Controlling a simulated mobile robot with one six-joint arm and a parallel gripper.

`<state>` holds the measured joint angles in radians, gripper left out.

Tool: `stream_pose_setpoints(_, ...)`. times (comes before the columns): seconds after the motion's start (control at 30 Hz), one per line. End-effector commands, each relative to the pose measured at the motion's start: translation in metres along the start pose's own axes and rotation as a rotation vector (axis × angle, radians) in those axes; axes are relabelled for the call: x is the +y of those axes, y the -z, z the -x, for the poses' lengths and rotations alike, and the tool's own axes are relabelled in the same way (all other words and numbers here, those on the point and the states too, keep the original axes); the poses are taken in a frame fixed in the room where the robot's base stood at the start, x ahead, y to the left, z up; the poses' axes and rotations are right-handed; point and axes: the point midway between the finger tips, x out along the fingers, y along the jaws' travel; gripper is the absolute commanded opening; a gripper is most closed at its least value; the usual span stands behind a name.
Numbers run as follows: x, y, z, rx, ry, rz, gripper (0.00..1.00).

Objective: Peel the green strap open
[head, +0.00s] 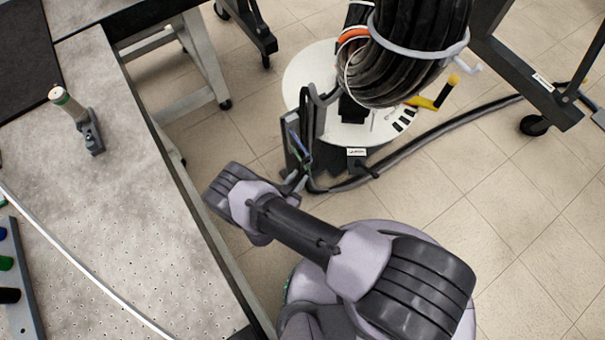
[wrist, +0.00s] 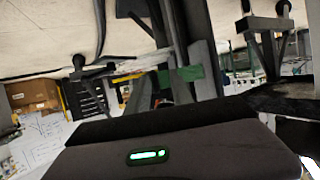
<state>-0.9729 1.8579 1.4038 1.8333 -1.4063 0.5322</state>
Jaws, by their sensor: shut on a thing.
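The green strap (wrist: 188,73) shows as a small green patch in the middle of the wrist view, among dark upright parts. In the head view a thin green and blue strip (head: 301,149) lies along the dark upright stand (head: 308,120) beside the coil. My gripper (head: 293,184) is low at the foot of this stand, partly hidden by my own wrist. It also shows in the wrist view (wrist: 182,85), shut at the green strap. The exact grip on the strap is too small and dark to make out.
A thick black coil (head: 405,60) with pale bands stands over a white round base (head: 300,78). A dark hose (head: 440,136) runs right across the tiled floor. A perforated grey table (head: 130,210) fills the left, with a small clamp-like tool (head: 92,135). Floor at lower right is clear.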

Motion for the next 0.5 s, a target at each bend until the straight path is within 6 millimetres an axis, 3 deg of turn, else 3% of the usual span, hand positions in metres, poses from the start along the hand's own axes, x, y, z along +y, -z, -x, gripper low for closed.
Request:
stream_pose_setpoints(0.03,-0.0171,0.0033,0.0022,0.008,0.026,-0.013,0.0)
stream_pose_setpoints(0.5,-0.0167,0.0031,0.0053,0.008,0.007,-0.022,0.0)
